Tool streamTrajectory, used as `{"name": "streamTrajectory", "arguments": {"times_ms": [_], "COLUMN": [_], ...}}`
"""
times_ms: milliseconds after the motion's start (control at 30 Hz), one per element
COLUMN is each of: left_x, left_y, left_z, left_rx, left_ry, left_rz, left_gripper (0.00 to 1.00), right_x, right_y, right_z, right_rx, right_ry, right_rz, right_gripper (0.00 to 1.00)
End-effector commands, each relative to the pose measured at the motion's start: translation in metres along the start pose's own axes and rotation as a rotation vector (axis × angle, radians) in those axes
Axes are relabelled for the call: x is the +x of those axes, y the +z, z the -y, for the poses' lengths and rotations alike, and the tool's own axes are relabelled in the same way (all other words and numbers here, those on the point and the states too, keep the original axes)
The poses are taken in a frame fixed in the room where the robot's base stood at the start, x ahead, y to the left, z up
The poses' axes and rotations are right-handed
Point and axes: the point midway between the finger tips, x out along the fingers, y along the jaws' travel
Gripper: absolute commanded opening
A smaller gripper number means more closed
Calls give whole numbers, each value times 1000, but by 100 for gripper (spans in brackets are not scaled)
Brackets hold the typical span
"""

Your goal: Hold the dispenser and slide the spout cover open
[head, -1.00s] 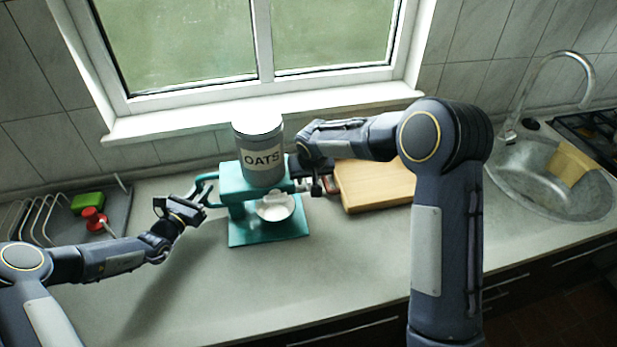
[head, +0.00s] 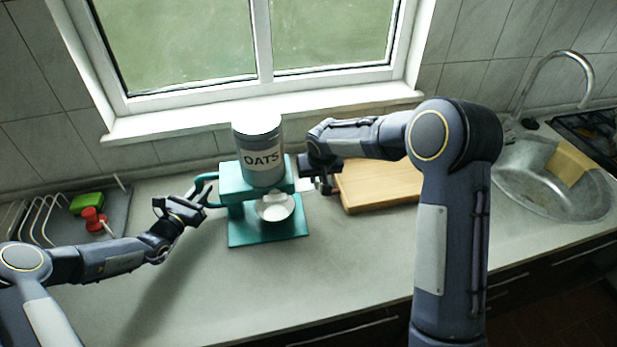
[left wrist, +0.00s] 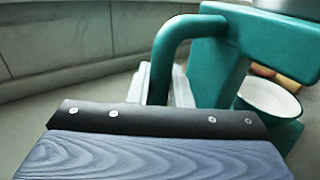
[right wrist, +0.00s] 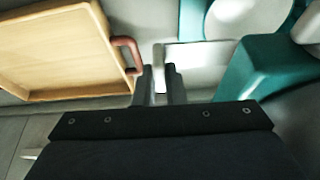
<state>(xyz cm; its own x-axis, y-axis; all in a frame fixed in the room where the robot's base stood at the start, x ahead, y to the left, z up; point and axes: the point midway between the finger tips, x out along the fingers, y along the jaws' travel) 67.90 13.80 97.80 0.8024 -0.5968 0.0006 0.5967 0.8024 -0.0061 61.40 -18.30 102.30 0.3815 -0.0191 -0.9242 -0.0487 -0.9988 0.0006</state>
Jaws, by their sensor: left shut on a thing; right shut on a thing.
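The teal dispenser (head: 236,183) stands on the counter, with a grey OATS canister (head: 262,155) on top. My left gripper (head: 204,203) is shut on its side handle (head: 207,178). My right gripper (head: 324,186) is right of the dispenser. In the right wrist view its fingers (right wrist: 163,84) are shut on the light tab of the spout cover (right wrist: 203,54), a pale plate sticking out beside the dispenser. A white bowl (head: 275,208) stands on the base under the spout.
A wooden tray (head: 380,185) with a reddish handle (right wrist: 130,50) lies close to my right gripper. A dish rack (head: 45,215) with a green block and a red item is at left. A sink (head: 540,190) is at right. The front counter is clear.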

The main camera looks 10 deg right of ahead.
Motion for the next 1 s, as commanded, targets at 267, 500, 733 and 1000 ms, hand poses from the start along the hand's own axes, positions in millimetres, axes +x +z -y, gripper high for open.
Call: {"name": "streamTrajectory", "arguments": {"times_ms": [267,500,733,1000], "left_x": [0,0,0,0], "left_y": [-1,-1,-1,-1], "left_z": [0,0,0,0], "left_rx": [0,0,0,0], "left_ry": [1,1,1,1], "left_rz": [-1,-1,-2,-2], "left_gripper": [0,0,0,0], "right_x": [-1,-1,0,-16], "right_y": [0,0,0,-1], "right_z": [-16,-16,-16,-16], "right_rx": [1,1,1,1], "right_ry": [1,0,0,0], "right_rz": [-2,-2,-1,-3], "right_gripper": [0,25,33,33]}}
